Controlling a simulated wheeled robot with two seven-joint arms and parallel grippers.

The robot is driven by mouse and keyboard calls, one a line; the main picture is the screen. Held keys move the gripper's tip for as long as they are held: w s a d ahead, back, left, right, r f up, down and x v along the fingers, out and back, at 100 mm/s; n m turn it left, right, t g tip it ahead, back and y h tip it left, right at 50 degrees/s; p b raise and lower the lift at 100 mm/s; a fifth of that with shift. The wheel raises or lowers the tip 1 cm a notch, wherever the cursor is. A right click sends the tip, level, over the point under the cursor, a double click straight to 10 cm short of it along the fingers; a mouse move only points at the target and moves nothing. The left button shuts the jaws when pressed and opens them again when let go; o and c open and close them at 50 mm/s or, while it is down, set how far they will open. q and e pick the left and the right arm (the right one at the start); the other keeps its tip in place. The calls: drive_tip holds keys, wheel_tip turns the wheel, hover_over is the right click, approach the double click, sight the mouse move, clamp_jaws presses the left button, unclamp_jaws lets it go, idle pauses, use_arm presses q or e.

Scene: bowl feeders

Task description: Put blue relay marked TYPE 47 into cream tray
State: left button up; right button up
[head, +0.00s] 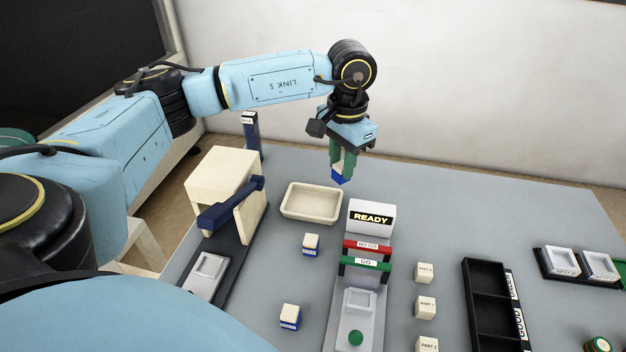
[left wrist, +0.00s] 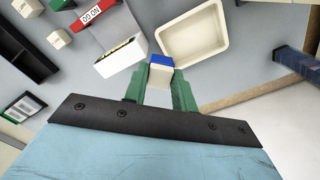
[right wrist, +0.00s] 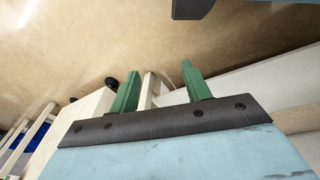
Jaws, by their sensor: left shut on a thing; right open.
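My left gripper (head: 343,164) is shut on a blue and white relay (head: 339,177), held in the air above the table behind the READY stand. In the left wrist view the relay (left wrist: 161,68) sits between the green fingertips; its marking cannot be read. The cream tray (head: 311,203) lies on the table, in front and to the left of the held relay, and looks empty. It also shows in the left wrist view (left wrist: 222,48), beyond and to the right of the relay. My right gripper (right wrist: 160,90) is open and empty, away from the table items.
A READY stand (head: 370,218) with NO GO and GO bars is right of the tray. Two more blue and white blocks (head: 311,245) (head: 290,316) stand in front of the tray. A cream press (head: 224,190) with a dark blue lever is left. A black bin (head: 487,300) stands right.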

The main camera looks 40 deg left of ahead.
use_arm(q)
drive_tip(key=shift+m, duration=0.4)
drive_tip(key=a+f+b, duration=0.1)
drive_tip(key=f, duration=0.1)
drive_tip(key=a+f+b, duration=0.1)
drive_tip(key=a+f, duration=0.1)
drive_tip(key=f, duration=0.1)
drive_tip(key=a+f+b, duration=0.1)
drive_tip(key=f, duration=0.1)
drive_tip(key=shift+w+a+f+b, duration=0.3)
drive_tip(key=shift+w+f+b, duration=0.05)
drive_tip(key=shift+f+b, duration=0.05)
wheel_tip(320, 180, down, 4)
drive_tip(key=shift+f+b, duration=0.1)
drive_tip(key=shift+b, duration=0.5)
drive_tip(key=shift+f, duration=0.15)
use_arm(e)
drive_tip(key=w+a+r, duration=0.2)
drive_tip(key=w+r, duration=0.3)
drive_tip(key=r, duration=0.3)
drive_tip(key=shift+w+a+r+t, duration=0.2)
drive_tip(key=shift+w+a+t, duration=0.05)
drive_tip(key=shift+a+t, duration=0.15)
use_arm(q)
drive_tip(key=shift+f, duration=0.1)
drive_tip(key=shift+f, duration=0.1)
drive_tip(key=o, duration=0.7)
use_arm(e)
drive_tip(key=shift+a+r, duration=0.15)
drive_tip(key=shift+r, duration=0.1)
